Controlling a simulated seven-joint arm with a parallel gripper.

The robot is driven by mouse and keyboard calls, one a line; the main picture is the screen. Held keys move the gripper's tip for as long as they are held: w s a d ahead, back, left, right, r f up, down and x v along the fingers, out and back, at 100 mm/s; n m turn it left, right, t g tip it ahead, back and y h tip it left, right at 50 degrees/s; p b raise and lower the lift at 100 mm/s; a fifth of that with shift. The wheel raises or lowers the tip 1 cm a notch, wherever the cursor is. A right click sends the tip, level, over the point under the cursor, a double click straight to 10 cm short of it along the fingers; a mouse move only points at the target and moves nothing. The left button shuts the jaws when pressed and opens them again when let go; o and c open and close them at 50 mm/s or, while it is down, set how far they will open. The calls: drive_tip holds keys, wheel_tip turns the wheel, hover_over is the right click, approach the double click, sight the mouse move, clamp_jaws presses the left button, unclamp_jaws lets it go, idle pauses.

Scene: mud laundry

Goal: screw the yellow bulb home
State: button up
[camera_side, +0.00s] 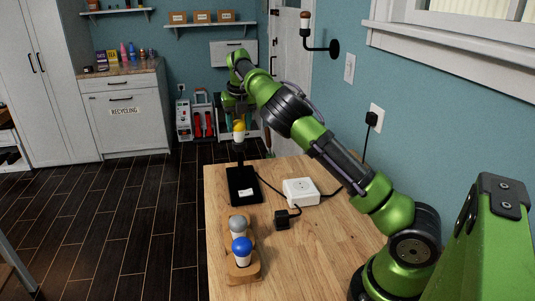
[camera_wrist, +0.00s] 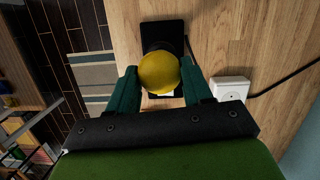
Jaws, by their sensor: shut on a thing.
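The yellow bulb (camera_side: 239,132) is upright, globe up, between the fingers of my gripper (camera_side: 238,118). In the wrist view my gripper (camera_wrist: 161,88) is shut on the yellow bulb (camera_wrist: 159,72), with a green finger on each side of the globe. The black base plate (camera_side: 243,186) lies on the table below, and its dark upright socket (camera_side: 240,160) stands at the back, under the bulb. The base plate also shows behind the bulb in the wrist view (camera_wrist: 163,31). The globe hides the socket's mouth there, so I cannot tell how far the bulb sits in it.
A wooden holder (camera_side: 243,270) with a blue bulb (camera_side: 242,251) and a grey bulb (camera_side: 238,226) stands at the table's near left. A white outlet box (camera_side: 300,192) and a black plug (camera_side: 287,218) with cables lie right of the base plate. The table's right front (camera_side: 310,260) is clear.

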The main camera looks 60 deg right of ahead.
clamp_jaws()
drive_tip(key=shift+m, duration=0.3)
drive_tip(key=m, duration=0.3)
drive_tip(key=shift+a+g, duration=0.1)
drive_tip(key=shift+g, duration=0.2)
drive_tip(key=o, duration=1.3)
unclamp_jaws()
drive_tip(key=shift+h, duration=0.3)
drive_tip(key=c, duration=0.4)
